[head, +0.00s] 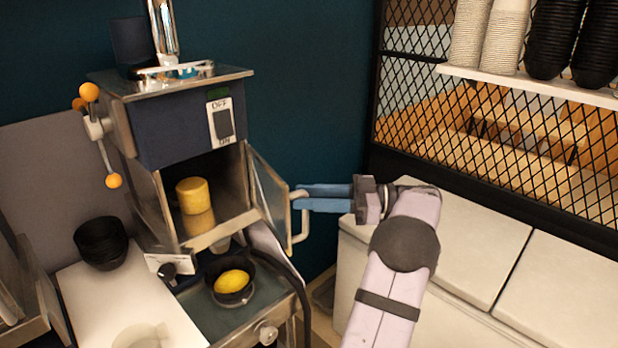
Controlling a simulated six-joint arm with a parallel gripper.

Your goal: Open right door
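The right door (268,192) is a metal-framed panel on the right side of the dark blue machine. It stands swung outward from the opening, and the cavity behind it is visible. Its pale handle (302,226) is a bracket-shaped bar on the door's outer face. My gripper (299,197) reaches in from the right with its blue fingers level, and their tips overlap the upper part of the handle. The fingers lie close together with a narrow gap. I cannot tell whether they grip the bar. A yellow cylinder (193,195) sits inside the cavity.
A black bowl with yellow contents (232,283) stands below the cavity. Another metal door or frame (35,285) is at the left edge. White counters (470,240) lie to the right.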

